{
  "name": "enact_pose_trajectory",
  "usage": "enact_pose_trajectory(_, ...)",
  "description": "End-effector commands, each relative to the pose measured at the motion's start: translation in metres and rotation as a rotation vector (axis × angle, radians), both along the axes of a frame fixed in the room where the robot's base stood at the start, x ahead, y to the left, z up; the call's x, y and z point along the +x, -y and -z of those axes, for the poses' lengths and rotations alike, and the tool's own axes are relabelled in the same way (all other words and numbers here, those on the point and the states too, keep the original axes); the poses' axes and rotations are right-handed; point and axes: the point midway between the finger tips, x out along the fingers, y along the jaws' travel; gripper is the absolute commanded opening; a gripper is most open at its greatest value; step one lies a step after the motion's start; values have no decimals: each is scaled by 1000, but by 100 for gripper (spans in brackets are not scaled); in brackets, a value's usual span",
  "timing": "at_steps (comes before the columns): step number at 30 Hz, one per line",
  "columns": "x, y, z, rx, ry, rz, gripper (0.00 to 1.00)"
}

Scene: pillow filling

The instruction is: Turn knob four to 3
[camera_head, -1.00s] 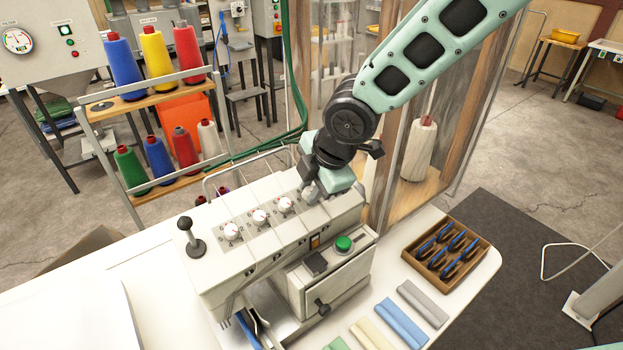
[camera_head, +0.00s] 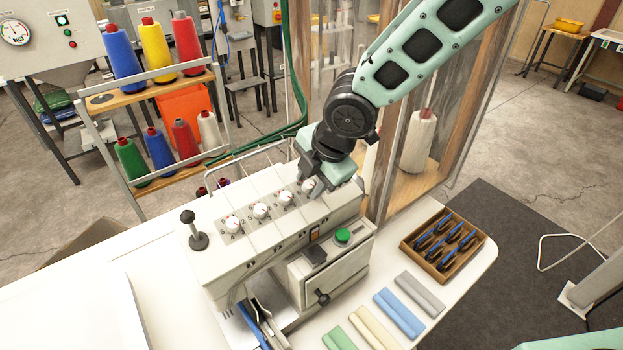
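The first knob (camera_head: 232,224), second knob (camera_head: 260,210) and third knob (camera_head: 286,198) stand clear. The fourth knob (camera_head: 308,186) is at the right end of the row, at my gripper. My gripper (camera_head: 315,188) points down from above at this knob and partly covers its dial. The finger gap is too small and hidden to tell whether it grips the knob. The fourth knob's setting cannot be read.
A black lever (camera_head: 193,232) stands at the machine's left end. A green button (camera_head: 343,236) is on the front box. A wooden tray (camera_head: 436,270) and coloured rolls (camera_head: 400,312) lie on the white table. A glazed cabinet is close behind my arm.

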Motion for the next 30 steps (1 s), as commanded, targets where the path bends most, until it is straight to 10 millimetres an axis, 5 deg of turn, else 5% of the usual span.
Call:
enact_pose_trajectory(14, -3, 4, -12, 0, 0, 3, 43)
enact_pose_trajectory(30, -31, 35, -113, -1, 3, 5, 43)
